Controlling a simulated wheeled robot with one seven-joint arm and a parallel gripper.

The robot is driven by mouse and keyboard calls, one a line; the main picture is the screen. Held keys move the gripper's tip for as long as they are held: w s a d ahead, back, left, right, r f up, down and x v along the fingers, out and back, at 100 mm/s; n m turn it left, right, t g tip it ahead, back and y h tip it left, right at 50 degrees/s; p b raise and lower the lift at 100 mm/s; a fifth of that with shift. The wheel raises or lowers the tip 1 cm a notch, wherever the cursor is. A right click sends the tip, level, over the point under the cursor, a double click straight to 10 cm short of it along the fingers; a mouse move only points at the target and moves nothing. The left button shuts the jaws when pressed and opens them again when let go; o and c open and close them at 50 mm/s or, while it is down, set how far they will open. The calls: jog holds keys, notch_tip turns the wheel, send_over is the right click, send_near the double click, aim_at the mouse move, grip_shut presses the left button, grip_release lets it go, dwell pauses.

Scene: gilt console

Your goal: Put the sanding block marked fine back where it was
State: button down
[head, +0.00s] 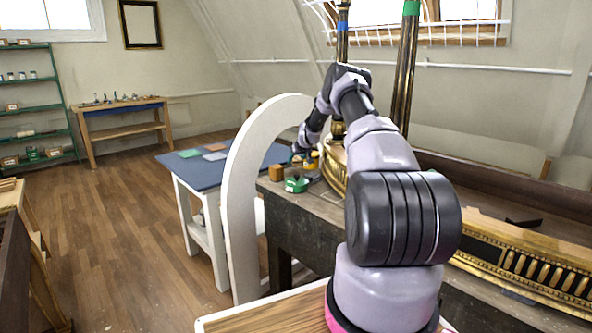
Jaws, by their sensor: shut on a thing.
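My gripper (301,158) is at the far end of my arm, low over the dark workbench (325,208), left of the gilt column base. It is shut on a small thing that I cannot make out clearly. A yellow-orange object (312,161) shows right beside the fingers; I cannot tell whether it is held or stands behind. A brown block (276,173) sits at the bench's left end. A small green item with a pale patch (296,185) lies just below the gripper. No "fine" marking can be read on anything at this size.
A white arched piece (243,190) stands upright between the bench and a blue-topped table (186,164) bearing flat coloured sheets. Gilt columns rise behind my arm. A gilt moulding (530,262) lies at right. Green shelves (38,135) stand far left. The wooden floor at left is open.

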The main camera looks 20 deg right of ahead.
jog(key=shift+f, duration=2.05)
jog(key=shift+f, duration=0.1)
jog(key=shift+c, duration=0.7)
grip_release()
